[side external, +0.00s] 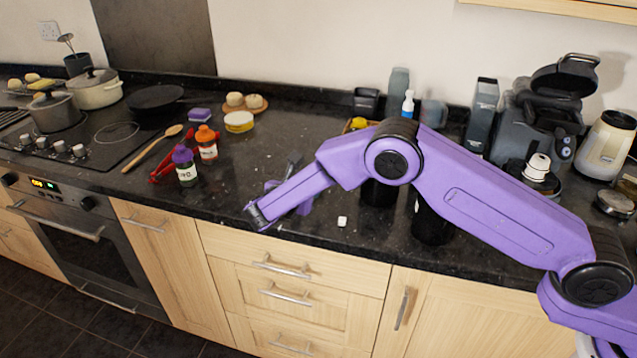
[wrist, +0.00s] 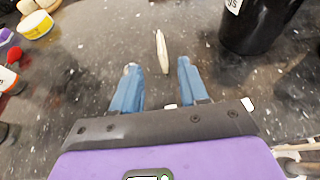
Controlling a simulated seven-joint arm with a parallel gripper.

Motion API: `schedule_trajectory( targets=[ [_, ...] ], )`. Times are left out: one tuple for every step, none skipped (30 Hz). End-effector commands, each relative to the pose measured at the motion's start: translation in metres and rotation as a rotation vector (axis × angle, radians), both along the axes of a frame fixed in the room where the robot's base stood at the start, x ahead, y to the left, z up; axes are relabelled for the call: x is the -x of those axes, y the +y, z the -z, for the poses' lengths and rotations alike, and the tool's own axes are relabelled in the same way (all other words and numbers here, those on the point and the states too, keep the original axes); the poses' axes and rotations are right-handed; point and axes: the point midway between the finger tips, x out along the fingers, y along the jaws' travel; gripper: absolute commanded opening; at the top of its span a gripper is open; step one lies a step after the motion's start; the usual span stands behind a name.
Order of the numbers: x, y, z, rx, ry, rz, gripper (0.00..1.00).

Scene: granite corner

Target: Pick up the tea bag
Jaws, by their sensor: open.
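A slim, pale, elongated item, seemingly the tea bag seen edge-on (wrist: 161,50), is on the dark counter in the wrist view. My gripper (wrist: 158,67) is open, with its two blue fingers apart. The near end of the pale item shows between the fingertips, and its far end reaches beyond them. Neither finger appears to touch it. In the side external view my gripper (side external: 290,195) hangs low over the counter near its front edge. A small grey shape (side external: 294,158) just behind it may be the same item; I cannot tell for sure.
A small white block (side external: 342,221) lies right of my gripper near the edge. Black canisters (side external: 432,222) stand further right. Purple-capped (side external: 186,170) and orange-capped (side external: 207,146) jars stand left. A yellow-and-white tub (side external: 239,122) is behind. Counter between jars and gripper is clear.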

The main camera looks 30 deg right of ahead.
Motion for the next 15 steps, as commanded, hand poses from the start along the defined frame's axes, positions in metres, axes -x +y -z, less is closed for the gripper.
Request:
schedule_trajectory(
  targets=[
    [-0.006, -0.008, 0.005, 0.0, 0.002, 0.004, 0.44],
    [-0.009, -0.012, 0.007, 0.001, 0.001, 0.004, 0.44],
    [-0.013, -0.017, 0.009, 0.001, 0.001, 0.004, 0.44],
    [-0.016, -0.02, 0.011, 0.0, 0.001, 0.004, 0.44],
    [-0.019, -0.023, 0.013, -0.001, 0.001, 0.003, 0.44],
    [-0.022, -0.027, 0.015, -0.001, 0.001, 0.003, 0.44],
    [-0.024, -0.029, 0.016, 0.0, 0.001, 0.002, 0.44],
    [-0.026, -0.03, 0.017, 0.0, 0.0, 0.001, 0.44],
    [-0.027, -0.032, 0.018, 0.0, 0.0, 0.001, 0.44],
    [-0.028, -0.034, 0.018, -0.001, 0.001, 0.001, 0.44],
    [-0.029, -0.035, 0.019, -0.001, 0.001, 0.0, 0.44],
    [-0.03, -0.036, 0.019, -0.001, 0.001, 0.0, 0.44],
    [-0.031, -0.036, 0.02, -0.001, 0.0, 0.001, 0.44],
    [-0.031, -0.037, 0.02, -0.001, 0.0, 0.001, 0.44],
    [-0.032, -0.039, 0.021, -0.001, 0.001, 0.002, 0.44]
  ],
)
